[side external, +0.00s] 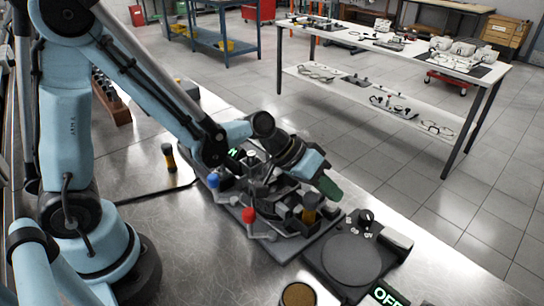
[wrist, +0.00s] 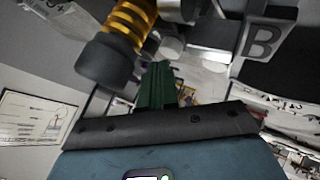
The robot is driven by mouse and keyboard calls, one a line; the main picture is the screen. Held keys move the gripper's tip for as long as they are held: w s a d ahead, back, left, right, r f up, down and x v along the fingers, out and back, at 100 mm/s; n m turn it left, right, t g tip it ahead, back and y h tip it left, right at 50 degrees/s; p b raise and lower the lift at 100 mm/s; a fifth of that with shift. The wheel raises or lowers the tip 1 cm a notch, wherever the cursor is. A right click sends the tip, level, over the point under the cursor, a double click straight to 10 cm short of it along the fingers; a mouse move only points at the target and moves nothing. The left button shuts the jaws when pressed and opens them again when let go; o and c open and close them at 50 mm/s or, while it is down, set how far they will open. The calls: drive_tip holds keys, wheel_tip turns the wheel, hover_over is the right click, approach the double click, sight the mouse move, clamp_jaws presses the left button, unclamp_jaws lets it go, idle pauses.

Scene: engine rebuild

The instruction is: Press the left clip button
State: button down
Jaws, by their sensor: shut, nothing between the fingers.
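My gripper (side external: 331,189) has green fingers and hangs over the right end of a dark metal fixture (side external: 272,245) in the side view. In the wrist view its green fingers (wrist: 158,75) are together, with nothing between them. A black and yellow cylinder (side external: 311,206) stands just below the gripper, and it shows at the upper left in the wrist view (wrist: 128,24). A grey block marked B (wrist: 263,39) is at the upper right of the wrist view. I cannot make out which part is the left clip button, or whether the fingers touch anything.
The fixture carries a red knob (side external: 249,215) and a blue knob (side external: 214,180). A dark round platform (side external: 352,259) and a green OFF display (side external: 388,296) are at the front right. Another black and yellow cylinder (side external: 169,157) stands behind left. Bare bench shows at front left.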

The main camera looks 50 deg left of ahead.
drive_tip(key=shift+f, duration=0.45)
idle(0.6)
drive_tip(key=shift+r, duration=0.9)
drive_tip(key=shift+r, duration=2.5)
drive_tip(key=s+a+r+t+y, duration=0.1)
drive_tip(key=s+a+r+y, duration=0.1)
drive_tip(key=s+a+y, duration=0.4)
drive_tip(key=s+a, duration=0.5)
drive_tip(key=a, duration=0.3)
drive_tip(key=shift+n+y, duration=0.3)
drive_tip(key=shift+y, duration=0.1)
